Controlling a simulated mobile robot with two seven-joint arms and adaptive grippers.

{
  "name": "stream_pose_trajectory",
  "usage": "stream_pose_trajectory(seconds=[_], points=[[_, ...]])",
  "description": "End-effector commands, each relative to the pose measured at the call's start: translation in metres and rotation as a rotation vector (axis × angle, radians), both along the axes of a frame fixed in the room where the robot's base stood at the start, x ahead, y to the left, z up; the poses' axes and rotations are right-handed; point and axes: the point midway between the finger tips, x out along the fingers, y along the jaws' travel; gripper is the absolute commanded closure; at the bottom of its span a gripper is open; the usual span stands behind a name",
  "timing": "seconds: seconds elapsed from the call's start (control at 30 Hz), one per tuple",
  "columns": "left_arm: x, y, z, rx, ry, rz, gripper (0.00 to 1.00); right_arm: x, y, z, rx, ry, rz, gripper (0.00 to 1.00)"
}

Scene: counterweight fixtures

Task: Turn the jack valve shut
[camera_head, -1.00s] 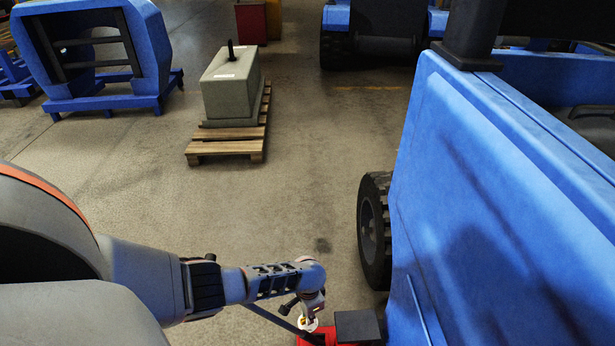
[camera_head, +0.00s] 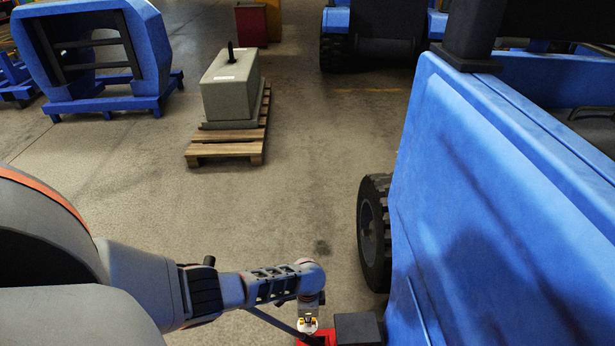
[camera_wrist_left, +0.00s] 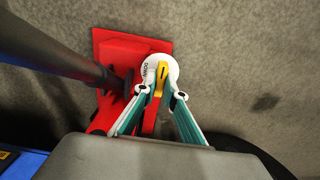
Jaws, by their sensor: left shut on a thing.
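The red jack (camera_wrist_left: 120,47) sits on the concrete floor in the left wrist view; part of it also shows at the bottom edge of the head view (camera_head: 322,338). Its valve is a yellow handle (camera_wrist_left: 161,74) on a white round dial (camera_wrist_left: 147,68) with small lettering. My left gripper (camera_wrist_left: 160,92) has its fingers around the yellow handle, one on each side, and is shut on it. In the head view my left gripper (camera_head: 308,320) reaches down over the jack. The lower jack is hidden by my wrist. My right gripper is out of view.
A dark bar (camera_wrist_left: 55,48) slants across the jack's left side. A large blue machine (camera_head: 500,200) with a black tyre (camera_head: 374,232) stands close on the right. A concrete block (camera_head: 230,85) on a wooden pallet (camera_head: 225,152) stands farther back. The middle floor is clear.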

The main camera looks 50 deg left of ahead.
Motion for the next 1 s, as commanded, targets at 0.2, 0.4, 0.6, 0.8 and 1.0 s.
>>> stream_pose_trajectory(seconds=[0.2, 0.4, 0.6, 0.8, 1.0], points=[[-0.002, -0.001, -0.001, 0.0, 0.003, -0.003, 1.0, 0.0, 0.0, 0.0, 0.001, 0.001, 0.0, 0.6], [-0.001, -0.001, -0.001, -0.001, 0.002, -0.002, 0.73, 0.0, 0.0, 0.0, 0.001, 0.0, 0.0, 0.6], [-0.001, 0.0, -0.001, 0.0, 0.001, -0.001, 0.73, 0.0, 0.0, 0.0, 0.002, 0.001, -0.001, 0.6], [0.0, 0.0, 0.004, -0.001, 0.0, -0.001, 0.73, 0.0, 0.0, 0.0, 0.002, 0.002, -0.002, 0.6], [0.0, -0.001, 0.021, -0.003, -0.002, -0.001, 0.73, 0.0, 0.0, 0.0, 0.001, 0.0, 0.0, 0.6]])
